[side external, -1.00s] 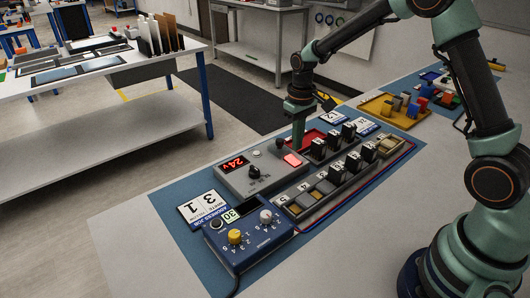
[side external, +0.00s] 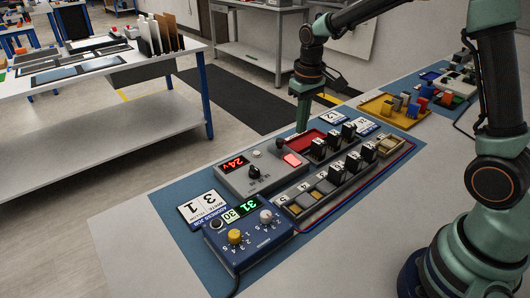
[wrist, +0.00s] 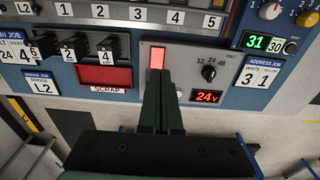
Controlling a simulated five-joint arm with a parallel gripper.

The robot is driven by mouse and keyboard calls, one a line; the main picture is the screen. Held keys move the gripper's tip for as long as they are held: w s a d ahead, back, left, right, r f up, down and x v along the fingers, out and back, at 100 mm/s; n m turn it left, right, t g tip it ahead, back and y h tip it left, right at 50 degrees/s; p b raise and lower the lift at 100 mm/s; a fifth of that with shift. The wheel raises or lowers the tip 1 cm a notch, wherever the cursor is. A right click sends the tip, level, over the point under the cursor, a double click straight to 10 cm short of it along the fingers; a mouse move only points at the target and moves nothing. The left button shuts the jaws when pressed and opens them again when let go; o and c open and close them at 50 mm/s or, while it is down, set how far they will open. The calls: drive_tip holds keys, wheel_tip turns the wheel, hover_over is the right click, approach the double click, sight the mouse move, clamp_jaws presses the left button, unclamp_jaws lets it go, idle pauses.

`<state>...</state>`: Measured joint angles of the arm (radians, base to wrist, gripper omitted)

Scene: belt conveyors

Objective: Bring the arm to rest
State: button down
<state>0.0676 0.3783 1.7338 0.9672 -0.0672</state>
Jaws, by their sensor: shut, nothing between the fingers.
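My gripper (side external: 301,122) is shut and empty. In the side view it points down, raised above the back edge of the grey voltage panel (side external: 228,178). In the wrist view its closed fingers (wrist: 162,88) lie in front of the panel, just below the lit red button (wrist: 157,58). I cannot tell from this view how far apart they are, but the side view shows a gap. The panel display reads 24 V. The blue address box (side external: 248,246) has a yellow knob, a white knob and a green display reading 31.
A numbered rack with black modules (side external: 335,170) lies right of the panel. A red scrap tray (wrist: 104,77) sits beside it. A yellow tray of coloured blocks (side external: 393,110) stands farther back. The near grey table area (side external: 365,225) is clear.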

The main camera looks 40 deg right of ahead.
drive_tip(key=s+a+r+t, duration=0.1)
drive_tip(key=s+r+t, duration=0.1)
drive_tip(key=s+r, duration=0.3)
drive_tip(key=s+a+r+t, duration=0.2)
drive_tip(key=s+r, duration=0.3)
drive_tip(key=s, duration=0.5)
drive_tip(key=shift+s+r+t, duration=0.15)
drive_tip(key=shift+s+t, duration=0.15)
drive_tip(key=shift+t, duration=0.1)
